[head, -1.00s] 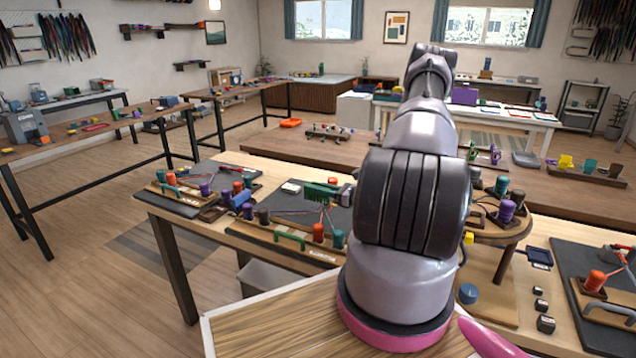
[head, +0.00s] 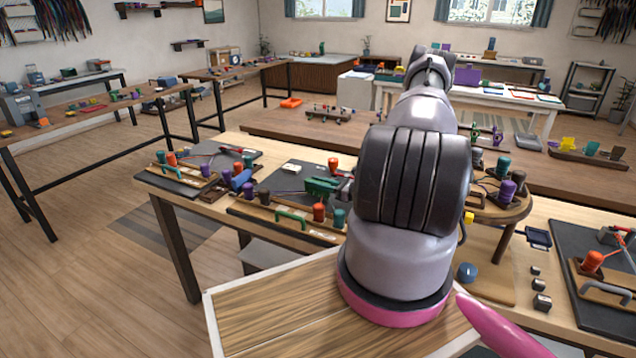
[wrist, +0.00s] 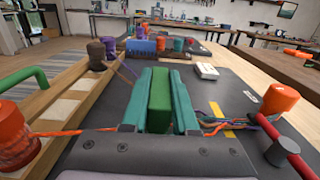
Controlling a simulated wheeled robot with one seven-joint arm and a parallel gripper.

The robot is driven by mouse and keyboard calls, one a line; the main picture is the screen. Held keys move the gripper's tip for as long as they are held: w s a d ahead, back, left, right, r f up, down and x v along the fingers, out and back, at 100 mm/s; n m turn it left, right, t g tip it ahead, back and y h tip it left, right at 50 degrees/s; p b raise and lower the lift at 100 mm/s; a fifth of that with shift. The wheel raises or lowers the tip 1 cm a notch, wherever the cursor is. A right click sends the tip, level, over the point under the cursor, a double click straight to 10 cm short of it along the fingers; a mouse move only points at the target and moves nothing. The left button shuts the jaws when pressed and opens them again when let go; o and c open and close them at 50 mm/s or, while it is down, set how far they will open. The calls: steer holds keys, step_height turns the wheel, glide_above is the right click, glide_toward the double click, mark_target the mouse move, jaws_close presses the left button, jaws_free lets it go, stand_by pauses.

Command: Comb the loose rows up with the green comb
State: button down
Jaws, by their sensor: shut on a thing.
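My gripper (wrist: 160,82) is shut on the green comb (wrist: 158,105), which sits between its teal fingers in the wrist view. In the head view the comb (head: 320,186) shows low over the dark braiding board (head: 290,180), and my arm hides most of the gripper. Whether the comb touches the cords cannot be told. Orange cord (wrist: 70,132) runs in from the left toward the fingers. A multicoloured braid (wrist: 215,118) runs from the fingers to a red-handled clamp (wrist: 283,140) on the right. The rows beneath the comb are hidden.
An orange bobbin (wrist: 15,135) and a brown bobbin (wrist: 97,55) stand in the wooden rack at left, beside a green handle (wrist: 22,82). Another orange bobbin (wrist: 278,100) stands at right. A white block (wrist: 206,71) lies on the board ahead.

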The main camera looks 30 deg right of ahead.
steer(key=shift+w+d, duration=0.1)
steer(key=shift+d, duration=0.05)
steer(key=shift+w+d, duration=1.2)
steer(key=shift+d, duration=0.3)
step_height(320, 180, up, 9)
steer(key=shift+s+a, duration=0.3)
steer(key=shift+a, duration=0.1)
stand_by(0.6)
stand_by(0.4)
